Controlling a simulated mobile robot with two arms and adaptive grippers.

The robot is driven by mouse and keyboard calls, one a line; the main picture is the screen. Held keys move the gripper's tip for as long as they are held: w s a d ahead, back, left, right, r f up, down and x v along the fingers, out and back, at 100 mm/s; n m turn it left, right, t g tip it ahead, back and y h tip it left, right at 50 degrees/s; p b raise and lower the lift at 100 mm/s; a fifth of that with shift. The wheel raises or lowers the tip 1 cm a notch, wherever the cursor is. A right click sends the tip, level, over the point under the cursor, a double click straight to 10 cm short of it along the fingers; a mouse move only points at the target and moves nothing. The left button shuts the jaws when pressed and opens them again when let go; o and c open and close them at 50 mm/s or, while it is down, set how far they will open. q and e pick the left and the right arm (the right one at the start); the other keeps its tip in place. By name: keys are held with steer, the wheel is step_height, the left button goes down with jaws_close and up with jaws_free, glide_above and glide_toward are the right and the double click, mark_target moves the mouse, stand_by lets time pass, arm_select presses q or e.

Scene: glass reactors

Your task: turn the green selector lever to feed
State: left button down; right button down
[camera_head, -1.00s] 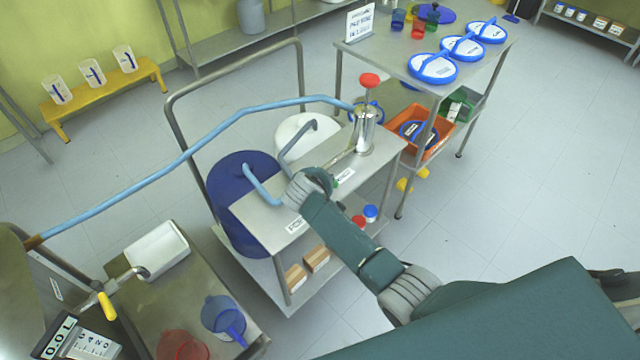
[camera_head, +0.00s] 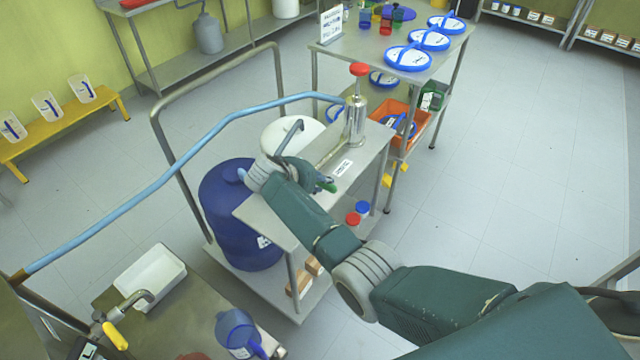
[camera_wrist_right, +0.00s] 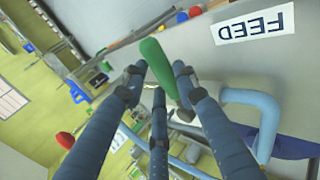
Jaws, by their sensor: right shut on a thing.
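The green selector lever (camera_wrist_right: 155,60) lies between the fingers of my right gripper (camera_wrist_right: 160,82) in the right wrist view. The gripper is shut on it, and its rounded green end sticks out past the fingertips. The FEED label (camera_wrist_right: 253,24), upside down in that view, is to the right of the lever end, apart from it. In the head view my right gripper (camera_head: 308,174) is over the trolley top, and only the green lever tip (camera_head: 330,186) shows, below and left of a white label (camera_head: 343,168). The lever's pivot is hidden. My left gripper is not in view.
A steel cylinder with a red knob (camera_head: 356,120) stands at the trolley's far end, joined to a long blue hose (camera_head: 190,150). A bent pipe (camera_head: 290,135) rises behind my gripper. Open floor lies to the right.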

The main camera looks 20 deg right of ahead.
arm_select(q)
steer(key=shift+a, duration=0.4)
arm_select(e)
steer(key=c, duration=1.3)
jaws_free()
steer(key=shift+a, duration=0.1)
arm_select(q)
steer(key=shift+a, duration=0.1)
arm_select(e)
steer(key=v, duration=0.7)
steer(key=shift+a, duration=0.15)
steer(key=shift+r, duration=0.1)
